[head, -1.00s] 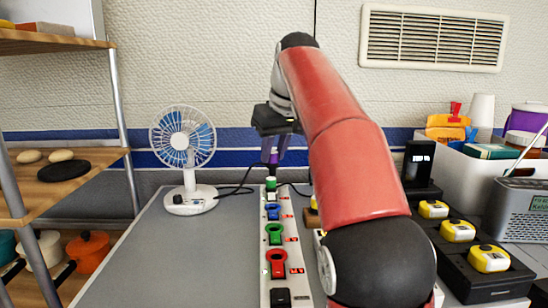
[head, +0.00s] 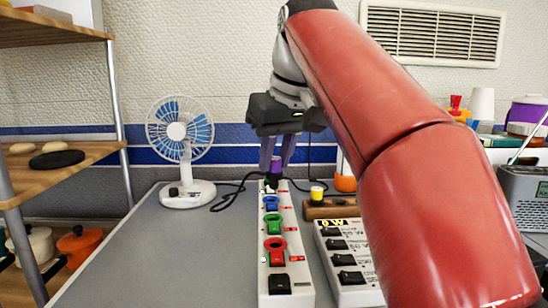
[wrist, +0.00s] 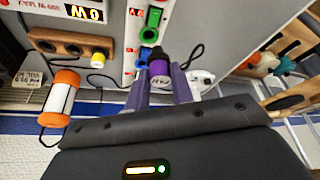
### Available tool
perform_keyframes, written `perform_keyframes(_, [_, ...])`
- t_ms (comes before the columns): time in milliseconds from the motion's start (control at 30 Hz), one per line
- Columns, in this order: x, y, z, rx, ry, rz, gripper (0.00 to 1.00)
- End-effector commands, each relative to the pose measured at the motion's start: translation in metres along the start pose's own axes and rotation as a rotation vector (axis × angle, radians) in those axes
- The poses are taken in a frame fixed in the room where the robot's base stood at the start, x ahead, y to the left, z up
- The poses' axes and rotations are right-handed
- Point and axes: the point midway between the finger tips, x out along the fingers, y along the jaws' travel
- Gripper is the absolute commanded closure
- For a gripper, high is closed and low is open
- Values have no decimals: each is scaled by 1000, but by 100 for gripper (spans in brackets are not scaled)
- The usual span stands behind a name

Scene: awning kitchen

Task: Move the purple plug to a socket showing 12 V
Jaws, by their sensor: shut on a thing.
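The purple plug (head: 276,165) is upright between the fingers of my gripper (head: 277,152), which is shut on it. In the wrist view the plug (wrist: 159,72) sits between the fingertips, with its black end near a green-ringed socket (wrist: 148,35). Whether that end is inside the socket or just above it cannot be told. The white socket strip (head: 265,272) runs towards me below, with blue (head: 271,203), green (head: 274,225) and red (head: 275,250) sockets. Its small red readouts are too small to read surely.
A white switch strip (head: 363,297) with a "0 W" display stands to the right. Behind it, a wooden block (head: 330,211) holds a yellow-topped piece (head: 317,191). A white fan (head: 180,130) stands left, with a black cord (head: 232,192). The grey table (head: 160,250) is clear at front left.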

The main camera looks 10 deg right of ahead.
Motion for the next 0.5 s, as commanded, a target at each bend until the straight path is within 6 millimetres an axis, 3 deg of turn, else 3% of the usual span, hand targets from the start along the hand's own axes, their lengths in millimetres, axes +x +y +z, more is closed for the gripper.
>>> perform_keyframes(233, [-14, -25, 44, -1, 3, 1, 97])
perform_keyframes(300, [6, -23, 49, 1, -2, 0, 97])
perform_keyframes(500, [32, -23, 59, 1, 0, 0, 97])
